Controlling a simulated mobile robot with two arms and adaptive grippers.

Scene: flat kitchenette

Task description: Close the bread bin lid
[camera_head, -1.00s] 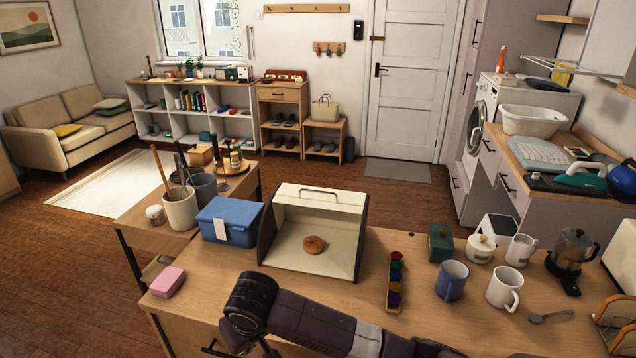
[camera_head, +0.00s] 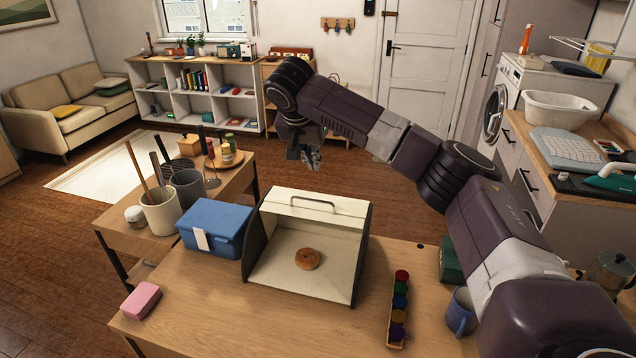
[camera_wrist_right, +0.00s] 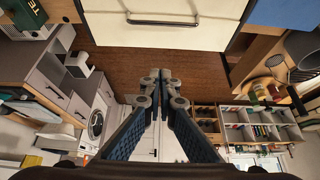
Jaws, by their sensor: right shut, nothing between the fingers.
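The bread bin (camera_head: 254,252) stands on the wooden counter with its front open and a bread roll (camera_head: 308,259) inside. Its cream lid (camera_head: 318,205) is raised at the top and carries a dark bar handle (camera_head: 313,202). My right gripper (camera_head: 312,160) is above and behind the bin, apart from the lid, pointing down and empty. In the right wrist view the fingers (camera_wrist_right: 160,76) are shut together, and the lid (camera_wrist_right: 165,30) with its handle (camera_wrist_right: 162,22) shows at the top. My left gripper is not in view.
A blue box (camera_head: 214,229) stands close at the bin's left. A row of coloured pots (camera_head: 399,305) and a blue mug (camera_head: 461,312) are to its right. A pink block (camera_head: 140,300) lies near the left edge. The counter in front of the bin is clear.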

